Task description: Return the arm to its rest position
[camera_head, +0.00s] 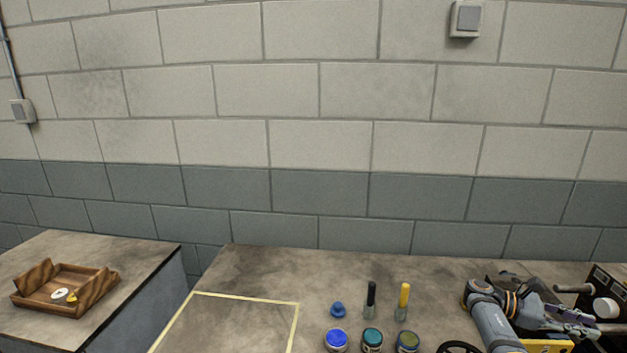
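My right arm (490,318) rises from the bottom edge at the right and bends over the right end of the main bench. Its gripper (580,327) points right, near a dark machine. The fingers are small and overlap the clutter behind them, so I cannot tell whether they are open or shut, or if they hold anything. My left arm and gripper are not in view.
The bench (260,265) carries a taped rectangle (245,299), a blue knob (338,310), black (371,293) and yellow (404,294) handled tools and several jars (372,340). The dark machine (600,283) stands far right. A wooden tray (45,306) sits on the left table.

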